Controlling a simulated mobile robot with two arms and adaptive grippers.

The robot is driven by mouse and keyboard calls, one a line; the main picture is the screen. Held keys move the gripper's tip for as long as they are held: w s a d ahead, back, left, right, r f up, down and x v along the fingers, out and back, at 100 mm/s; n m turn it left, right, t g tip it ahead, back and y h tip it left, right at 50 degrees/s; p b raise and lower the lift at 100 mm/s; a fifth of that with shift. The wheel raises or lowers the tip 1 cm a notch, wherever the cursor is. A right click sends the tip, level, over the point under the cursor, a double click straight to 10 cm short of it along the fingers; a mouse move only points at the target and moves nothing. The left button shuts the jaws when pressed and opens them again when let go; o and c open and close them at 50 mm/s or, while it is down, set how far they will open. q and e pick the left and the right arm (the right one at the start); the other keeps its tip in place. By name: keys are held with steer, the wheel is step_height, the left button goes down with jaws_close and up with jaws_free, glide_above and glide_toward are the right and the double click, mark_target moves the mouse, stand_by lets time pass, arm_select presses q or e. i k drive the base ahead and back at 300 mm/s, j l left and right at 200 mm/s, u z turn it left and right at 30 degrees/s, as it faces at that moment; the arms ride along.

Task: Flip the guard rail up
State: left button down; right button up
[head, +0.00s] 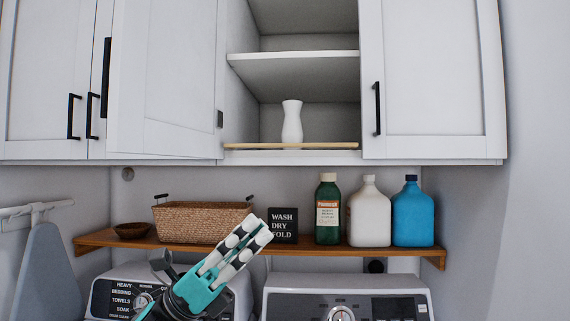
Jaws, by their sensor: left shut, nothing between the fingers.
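A thin wooden strip, which looks like the guard rail (250,146), runs along the front of the lowest level in the open upper cabinet. It appears low and lies level; its exact angle is hard to tell. A white vase (292,122) stands upright in the cabinet at the strip. My left gripper (257,231), teal with white and grey fingers, is shut and empty. It points up and right, below the cabinet and in front of the wooden shelf, well apart from the strip. My right gripper is not in view.
The left cabinet door (165,75) stands partly open beside the opening. The wooden shelf (340,250) below holds a woven basket (200,222), a small bowl (132,230), a dark sign (283,224), and green, white and blue bottles. Two machines stand beneath, and an ironing board (45,275) is at left.

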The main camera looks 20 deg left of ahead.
mark_target(352, 145)
steer(key=i+j, duration=0.25)
steer(key=i, duration=0.25)
steer(key=i+j, duration=0.25)
steer(key=i, duration=0.2)
